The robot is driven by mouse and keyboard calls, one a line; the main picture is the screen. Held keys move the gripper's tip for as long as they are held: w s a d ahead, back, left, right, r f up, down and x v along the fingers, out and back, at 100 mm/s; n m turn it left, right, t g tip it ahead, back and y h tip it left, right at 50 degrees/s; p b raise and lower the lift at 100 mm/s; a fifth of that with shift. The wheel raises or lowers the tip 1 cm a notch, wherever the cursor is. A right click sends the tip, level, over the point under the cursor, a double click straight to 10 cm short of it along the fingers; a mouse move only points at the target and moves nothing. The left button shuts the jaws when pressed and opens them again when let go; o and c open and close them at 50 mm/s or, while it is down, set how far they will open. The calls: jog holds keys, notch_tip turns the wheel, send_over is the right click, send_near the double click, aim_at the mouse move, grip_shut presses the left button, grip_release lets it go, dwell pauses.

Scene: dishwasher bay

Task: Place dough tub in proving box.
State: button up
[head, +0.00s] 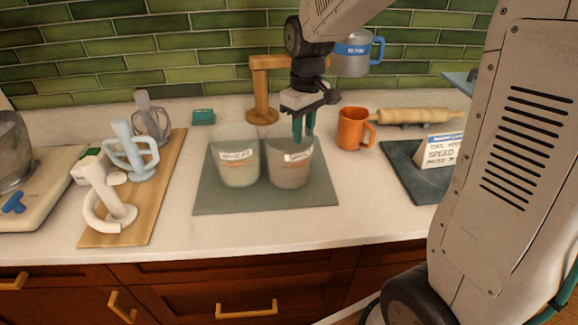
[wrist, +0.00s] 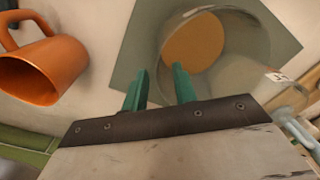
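Two clear tubs with pale dough stand side by side on a grey-green mat (head: 215,204). The left tub (head: 240,172) is labelled WHEAT. The right tub (head: 289,174) has a label I cannot read fully; it also shows from above in the wrist view (wrist: 240,75), with tan dough inside. My gripper (head: 304,138) is at the back right rim of the right tub, pointing down. In the wrist view its green fingers (wrist: 160,88) are apart, seemingly one on each side of the tub's near wall. Contact is unclear. I cannot make out a proving box.
An orange mug (head: 351,130) stands close right of the tubs. A wooden stand (head: 262,95) is behind. A rolling pin (head: 418,116) and dark slab with a sign (head: 441,150) are right. Mixer tools stand on a board (head: 158,190) at left. The front counter is clear.

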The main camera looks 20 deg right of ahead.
notch_tip(320, 180, down, 3)
jog(key=shift+s+f, duration=0.1)
grip_shut()
dwell(0.3)
jog(key=shift+r, duration=0.6)
jog(key=r, duration=0.2)
jog(key=shift+s+r, duration=0.25)
jog(key=shift+r, duration=0.1)
jog(key=s+d+r, duration=0.1)
jog(key=s+d, duration=0.3)
jog(key=s, duration=1.1)
